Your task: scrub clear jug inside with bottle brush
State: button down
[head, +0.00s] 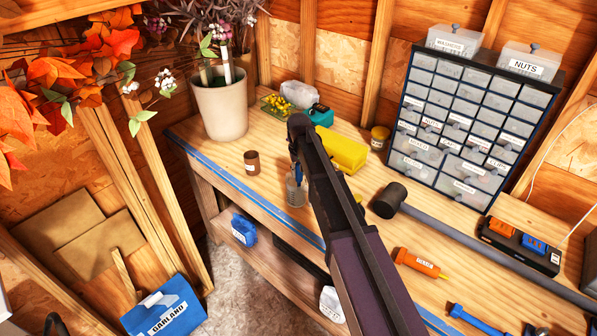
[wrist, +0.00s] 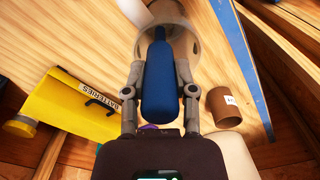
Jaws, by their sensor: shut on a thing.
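My gripper (wrist: 160,72) is shut on the blue handle of the bottle brush (wrist: 160,98), one finger on each side. In the head view my gripper (head: 297,160) is over the bench's front part, and a bit of the blue handle (head: 298,173) shows beneath it. The clear jug (head: 296,192) stands upright on the bench directly below. In the wrist view the jug (wrist: 184,45) lies past the handle's far end, which lines up with its round mouth. The bristles are hidden, so I cannot tell how deep they are in the jug.
A brown cylinder (head: 252,163) stands left of the jug. A yellow box (head: 343,150) marked BATTERIES in the wrist view is behind my arm. A mallet (head: 391,199), a drawer cabinet (head: 468,125) and a plant pot (head: 220,108) stand around. The blue-striped bench edge (head: 250,193) is close in front.

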jog(key=shift+w, duration=0.15)
jog(key=shift+w+d, duration=0.15)
jog(key=shift+w, duration=0.35)
jog(key=shift+w+a, duration=0.25)
jog(key=shift+w, duration=0.05)
jog(key=shift+a, duration=0.15)
dwell(0.6)
